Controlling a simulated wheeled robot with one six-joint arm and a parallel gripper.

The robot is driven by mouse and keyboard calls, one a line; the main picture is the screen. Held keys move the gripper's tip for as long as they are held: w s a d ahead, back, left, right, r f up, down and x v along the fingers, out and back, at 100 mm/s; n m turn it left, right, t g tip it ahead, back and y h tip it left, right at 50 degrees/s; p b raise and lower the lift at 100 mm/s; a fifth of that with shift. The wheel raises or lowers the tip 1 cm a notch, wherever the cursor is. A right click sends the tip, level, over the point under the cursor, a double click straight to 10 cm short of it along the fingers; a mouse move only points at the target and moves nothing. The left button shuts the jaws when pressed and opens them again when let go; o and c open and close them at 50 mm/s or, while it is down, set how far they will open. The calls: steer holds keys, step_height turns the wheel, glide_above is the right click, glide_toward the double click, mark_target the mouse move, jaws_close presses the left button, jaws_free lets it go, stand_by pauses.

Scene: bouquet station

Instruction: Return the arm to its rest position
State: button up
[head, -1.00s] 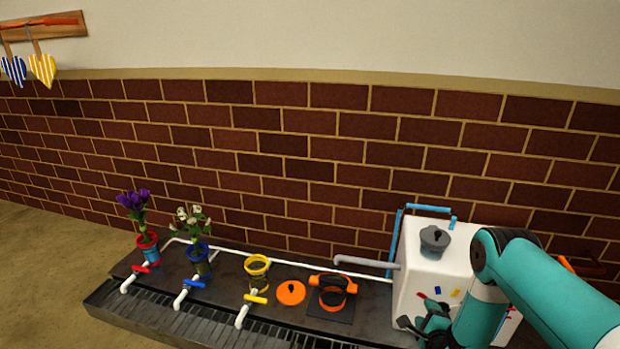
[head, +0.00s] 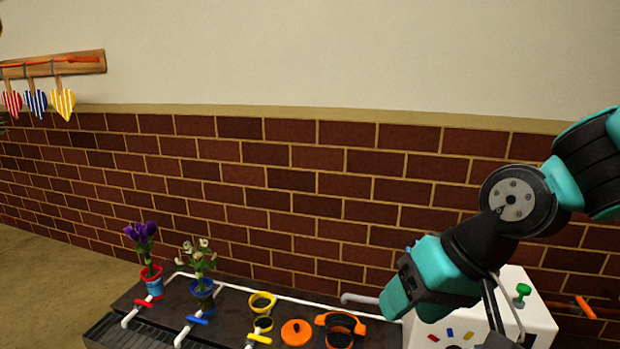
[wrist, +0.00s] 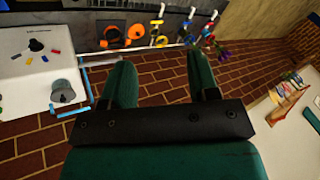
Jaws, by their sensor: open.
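My arm (head: 515,205) reaches in from the right in the head view, bent in front of the brick wall and over the white box. In the wrist view my gripper (wrist: 160,62) has two teal fingers set wide apart, with nothing between them. It is in the air, clear of the pots and the wall. The teal end of the arm hides part of the white box in the head view.
The white box (head: 540,322) stands below my arm; a grey lid (wrist: 64,92) lies on it. On the dark bench are an orange lid (head: 295,333), an orange ring (head: 340,319), a yellow pot (head: 262,301) and two potted flowers, purple (head: 141,233) and white (head: 199,254). Heart ornaments hang upper left.

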steer(key=s+d+r+n+g+h+p, duration=0.15)
steer(key=s+r+n, duration=0.3)
steer(key=s, duration=0.75)
step_height(320, 180, up, 31)
steer(key=p, duration=3.1)
steer(key=shift+w+d+g, duration=0.2)
steer(key=shift+w+g, duration=0.15)
steer(key=shift+w, duration=0.05)
